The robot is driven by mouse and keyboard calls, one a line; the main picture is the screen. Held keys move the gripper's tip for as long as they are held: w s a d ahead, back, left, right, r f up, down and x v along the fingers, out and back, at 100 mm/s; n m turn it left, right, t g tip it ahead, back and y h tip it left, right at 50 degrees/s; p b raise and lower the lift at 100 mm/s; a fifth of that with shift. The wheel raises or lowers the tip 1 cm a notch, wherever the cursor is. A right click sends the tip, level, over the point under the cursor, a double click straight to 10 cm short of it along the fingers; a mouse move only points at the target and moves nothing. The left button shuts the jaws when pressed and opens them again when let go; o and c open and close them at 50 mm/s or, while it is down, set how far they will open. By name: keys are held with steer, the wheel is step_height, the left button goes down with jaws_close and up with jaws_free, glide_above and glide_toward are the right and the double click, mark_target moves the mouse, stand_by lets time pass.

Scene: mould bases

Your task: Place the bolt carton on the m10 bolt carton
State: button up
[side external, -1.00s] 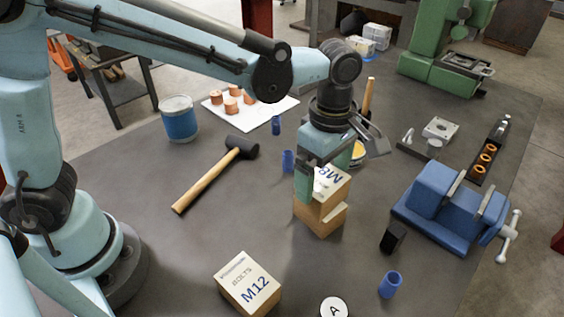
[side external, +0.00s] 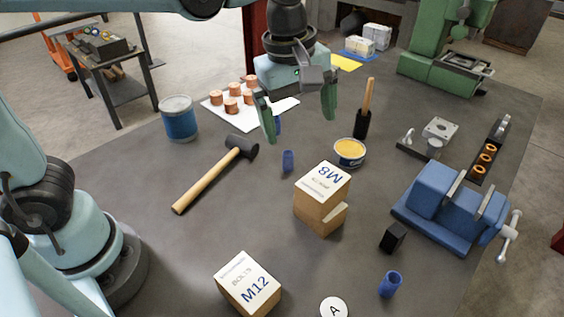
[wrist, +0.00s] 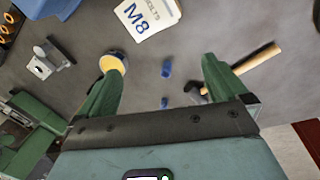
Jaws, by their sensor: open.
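A carton labelled M8 (side external: 325,177) sits on top of another tan carton (side external: 319,224) in the middle of the bench. The two are slightly out of line, and a corner of the lower carton's top shows at the right. The lower carton's label is hidden, so I cannot read whether it is M10. The M8 carton also shows at the top of the wrist view (wrist: 148,16). My gripper (side external: 299,126) is open and empty, raised above and behind the stack, apart from it. Its spread fingers show in the wrist view (wrist: 162,70).
A bolt carton labelled M12 (side external: 249,285) stands at the front. A hammer (side external: 210,180) lies to the left. A blue vise (side external: 445,208), a black block (side external: 393,238) and a blue cup (side external: 390,285) are to the right. A yellow-topped tin (side external: 350,151) stands behind the stack.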

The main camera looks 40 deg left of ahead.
steer(key=s+a+f+m+t, duration=0.2)
steer(key=s+a+m, duration=0.1)
steer(key=a+m, duration=0.3)
steer(key=s+a+f+m+t, duration=0.3)
steer(key=a+m, duration=0.4)
steer(key=shift+s+a+m+t+y, duration=0.15)
steer(key=shift+a+m+t+y, duration=0.1)
steer(key=shift+m+t+y, duration=0.05)
